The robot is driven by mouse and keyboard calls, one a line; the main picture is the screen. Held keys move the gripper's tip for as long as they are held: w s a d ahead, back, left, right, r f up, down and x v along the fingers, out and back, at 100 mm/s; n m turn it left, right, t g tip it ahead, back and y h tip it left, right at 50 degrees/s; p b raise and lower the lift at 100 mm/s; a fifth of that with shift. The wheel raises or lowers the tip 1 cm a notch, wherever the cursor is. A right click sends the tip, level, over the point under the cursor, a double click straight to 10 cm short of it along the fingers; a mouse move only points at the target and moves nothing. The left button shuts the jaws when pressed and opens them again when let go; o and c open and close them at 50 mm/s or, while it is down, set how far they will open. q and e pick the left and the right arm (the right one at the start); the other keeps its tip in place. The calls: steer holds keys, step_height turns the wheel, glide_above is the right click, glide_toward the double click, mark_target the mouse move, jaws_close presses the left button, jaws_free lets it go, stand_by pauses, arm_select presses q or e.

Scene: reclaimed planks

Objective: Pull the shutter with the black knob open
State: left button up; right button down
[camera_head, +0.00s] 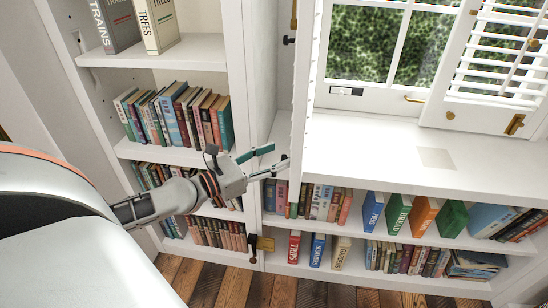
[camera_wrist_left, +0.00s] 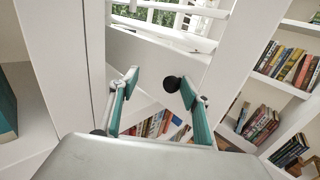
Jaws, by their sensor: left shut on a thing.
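The shutter (camera_head: 301,130) with the black knob stands nearly edge-on in the head view, swung out from the window at its left side. The black knob (camera_wrist_left: 171,83) shows as a dark ball between the fingers in the left wrist view, close to the right finger. My left gripper (camera_head: 279,156) reaches in from the left at the shutter's edge, shut on the knob. Its two green-sided fingers (camera_wrist_left: 158,84) stand apart around the knob in the wrist view. The exact contact is hard to see. My right gripper is in neither view.
A second louvred shutter (camera_head: 497,60) with brass fittings stands at the right of the window. A white sill (camera_head: 370,150) lies in front of it. Bookshelves with books (camera_head: 180,115) stand at the left and below the sill. The wooden floor (camera_head: 240,288) shows at the bottom.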

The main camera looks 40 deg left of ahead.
arm_select(q)
steer(key=shift+w+a+r, duration=0.1)
steer(key=shift+a+r, duration=0.2)
steer(key=shift+a, duration=0.05)
steer(key=v, duration=1.2)
steer(key=shift+d+f, duration=0.25)
steer(key=shift+d, duration=0.1)
steer(key=shift+f, duration=0.1)
